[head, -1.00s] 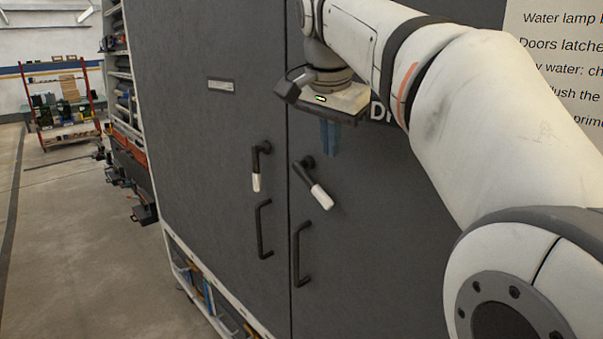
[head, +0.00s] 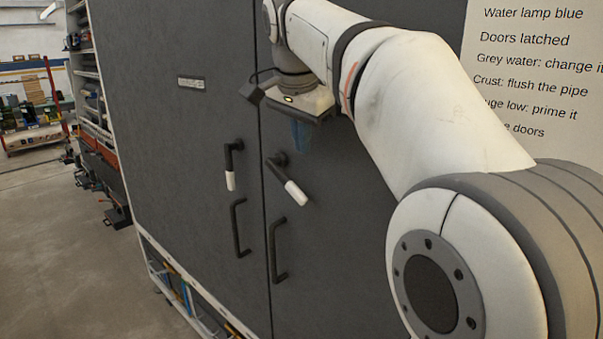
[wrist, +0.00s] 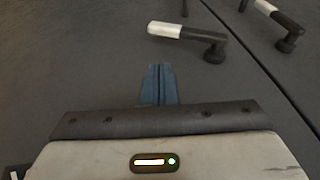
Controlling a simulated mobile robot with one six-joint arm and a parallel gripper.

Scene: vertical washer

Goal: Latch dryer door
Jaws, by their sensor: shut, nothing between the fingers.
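The dryer door (head: 330,220) is the right-hand dark grey door and looks closed against the left door at the seam. Its latch lever (head: 288,180), black with a white tip, slants down to the right from its pivot. It also shows in the wrist view (wrist: 185,33), beyond the fingertips. My gripper (head: 302,146) is up and right of the lever's pivot, in front of the door and apart from the lever. Its blue fingers (wrist: 159,76) are together and empty in the wrist view.
The left door (head: 170,130) has its own lever (head: 231,165), hanging nearly straight down. Each door has a black pull handle (head: 278,250) below its lever. Shelving (head: 90,80) stands at the left, with open floor beside it. A printed notice (head: 530,70) is at the right.

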